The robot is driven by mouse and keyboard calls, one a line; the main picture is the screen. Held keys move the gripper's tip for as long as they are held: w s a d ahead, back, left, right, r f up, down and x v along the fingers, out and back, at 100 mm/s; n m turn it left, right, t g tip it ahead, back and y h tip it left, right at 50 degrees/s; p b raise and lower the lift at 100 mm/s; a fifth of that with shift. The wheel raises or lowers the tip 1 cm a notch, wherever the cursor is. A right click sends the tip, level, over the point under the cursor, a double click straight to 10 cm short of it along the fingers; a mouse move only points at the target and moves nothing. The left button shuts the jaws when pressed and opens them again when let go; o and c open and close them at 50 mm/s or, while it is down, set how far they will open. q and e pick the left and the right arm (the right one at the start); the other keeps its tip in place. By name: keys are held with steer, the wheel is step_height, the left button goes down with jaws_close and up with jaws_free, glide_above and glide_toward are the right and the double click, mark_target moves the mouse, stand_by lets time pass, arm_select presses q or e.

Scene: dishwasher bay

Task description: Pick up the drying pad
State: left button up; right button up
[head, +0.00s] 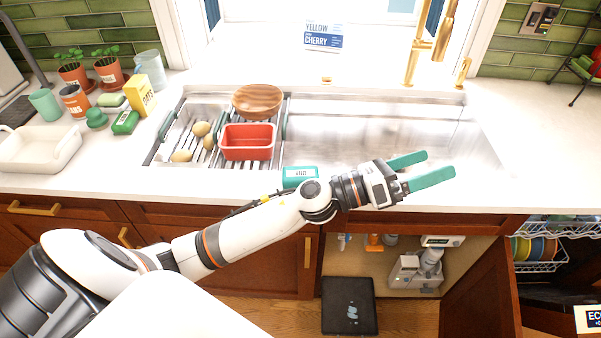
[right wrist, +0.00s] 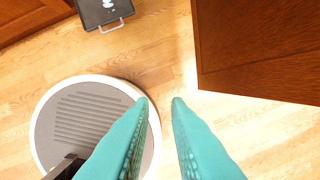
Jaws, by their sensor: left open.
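No drying pad can be named with certainty. A teal block with a white label (head: 300,174) lies at the front edge of the sink, partly behind my left forearm; its label is too small to read surely. A dark flat panel with pale marks (head: 349,308) lies on the floor before the open cabinet; its handled end shows in the right wrist view (right wrist: 101,12). My left gripper (head: 438,164) is open and empty above the sink's front edge, right of the teal block. My right gripper (right wrist: 160,101) points at the floor, fingers apart and empty.
A red bin (head: 247,142) and wooden bowl (head: 257,99) sit on the rack in the left sink. The right basin (head: 345,130) looks clear. An open cabinet door (head: 487,290) and dish rack (head: 540,248) stand at right. My round base shows below the right gripper.

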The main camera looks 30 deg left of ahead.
arm_select(q)
steer(key=d+m+g+h, duration=0.2)
steer(key=m+g, duration=0.3)
steer(key=m, duration=0.4)
arm_select(e)
steer(key=s+d+f+g+p, duration=0.1)
steer(key=s+d+f+p, duration=0.2)
steer(key=s+f, duration=1.1)
arm_select(q)
steer(key=m+g+y+p, duration=0.2)
steer(key=m+g+y, duration=0.7)
steer(key=m+y, duration=0.85)
glide_above(301, 173)
steer(key=shift+n+y, duration=0.25)
steer(key=shift+n, duration=0.1)
step_height(301, 173, down, 13)
steer(key=shift+s+a, duration=0.15)
steer(key=shift+f+p, duration=0.55)
step_height(301, 173, down, 4)
steer(key=shift+r+p, duration=0.15)
steer(key=shift+p, duration=0.8)
steer(key=shift+f, duration=0.4)
arm_select(e)
step_height(301, 173, up, 8)
steer(key=s, duration=0.1)
steer(key=shift+s, duration=0.4)
